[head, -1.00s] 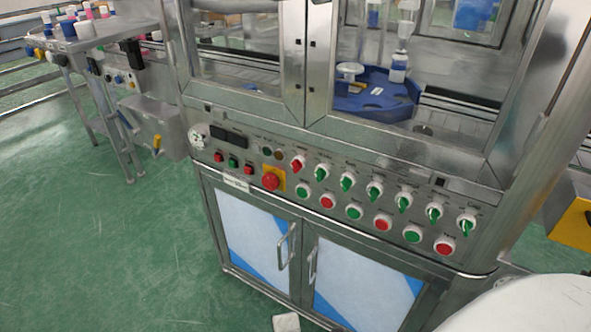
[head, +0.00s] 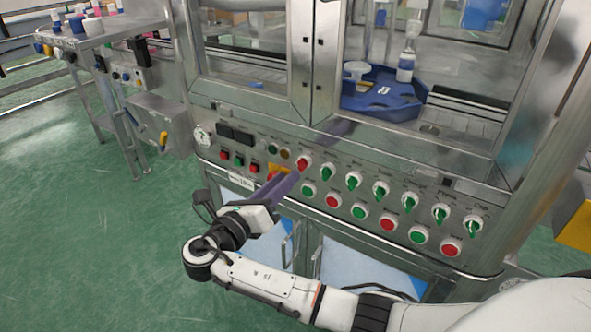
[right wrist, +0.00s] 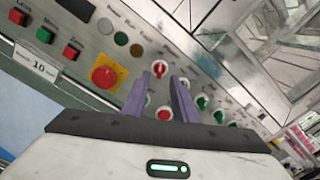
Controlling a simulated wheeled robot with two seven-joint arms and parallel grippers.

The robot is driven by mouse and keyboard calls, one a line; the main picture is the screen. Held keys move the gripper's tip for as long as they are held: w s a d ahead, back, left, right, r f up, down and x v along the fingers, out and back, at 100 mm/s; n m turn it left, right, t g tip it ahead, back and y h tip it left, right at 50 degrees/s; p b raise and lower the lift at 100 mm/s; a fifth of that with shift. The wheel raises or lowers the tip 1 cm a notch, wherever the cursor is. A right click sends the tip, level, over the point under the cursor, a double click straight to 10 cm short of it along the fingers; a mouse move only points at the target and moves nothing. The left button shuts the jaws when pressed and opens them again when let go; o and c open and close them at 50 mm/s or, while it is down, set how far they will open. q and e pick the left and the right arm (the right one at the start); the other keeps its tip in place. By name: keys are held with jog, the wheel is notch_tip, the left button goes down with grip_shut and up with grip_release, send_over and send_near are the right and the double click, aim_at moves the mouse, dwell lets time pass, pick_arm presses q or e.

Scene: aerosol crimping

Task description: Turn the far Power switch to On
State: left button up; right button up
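The red Power switch (head: 303,162) is a red knob on a white round base, leftmost in the row of switches on the sloped steel panel. It shows in the right wrist view (right wrist: 161,69) just beyond and between my fingertips. My right gripper (head: 296,174) reaches up to the panel just below this switch. Its two purple fingers (right wrist: 161,79) are apart with nothing held between them. I cannot tell whether a finger touches the knob. My left gripper is not in view.
Several green switches (head: 381,189) continue the row to the right, with red and green buttons (head: 388,224) below. A red emergency stop (right wrist: 104,77) on a yellow plate lies left of my fingers. Glass doors and a steel frame (head: 303,60) rise above the panel.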

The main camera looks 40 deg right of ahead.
aim_at(298, 167)
jog(key=shift+x, duration=2.75)
grip_shut()
